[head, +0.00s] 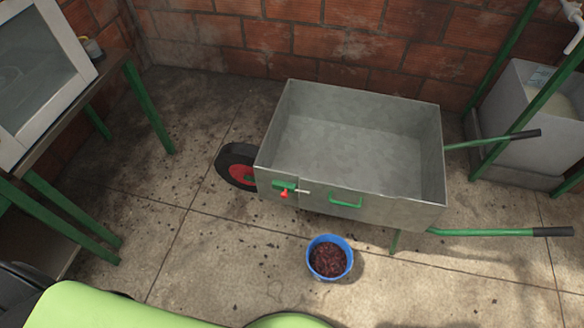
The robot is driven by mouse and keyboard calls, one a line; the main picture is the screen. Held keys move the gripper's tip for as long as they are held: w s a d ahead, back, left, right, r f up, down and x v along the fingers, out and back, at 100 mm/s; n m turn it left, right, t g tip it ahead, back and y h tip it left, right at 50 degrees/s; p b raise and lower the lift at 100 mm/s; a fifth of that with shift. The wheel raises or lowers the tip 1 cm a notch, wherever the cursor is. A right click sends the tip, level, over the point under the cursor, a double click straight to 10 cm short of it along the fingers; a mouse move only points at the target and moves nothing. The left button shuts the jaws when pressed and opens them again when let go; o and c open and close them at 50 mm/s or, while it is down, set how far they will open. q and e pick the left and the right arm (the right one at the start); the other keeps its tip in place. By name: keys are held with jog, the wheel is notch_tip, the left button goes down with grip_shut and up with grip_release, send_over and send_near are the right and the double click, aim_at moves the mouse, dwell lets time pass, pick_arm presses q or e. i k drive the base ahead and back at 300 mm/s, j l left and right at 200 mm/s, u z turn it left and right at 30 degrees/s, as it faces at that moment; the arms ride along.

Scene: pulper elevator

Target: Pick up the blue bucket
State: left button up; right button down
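The blue bucket (313,268) stands upright on the concrete floor in the lower middle of the head view. It is filled with dark reddish-brown contents that look like berries or pulp. It is apart from anything of mine in view, and no handle can be made out. Neither of my grippers shows in the head view.
A grey metal wheelbarrow (420,214) with green handles stands just behind the bucket, its tray empty. A green-legged table (148,108) bearing a white-framed box is at the left. A grey tank (510,110) stands at right.

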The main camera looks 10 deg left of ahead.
aim_at(330, 257)
jog(key=k+l, duration=0.1)
jog(key=k, duration=0.85)
jog(key=l+z, duration=0.05)
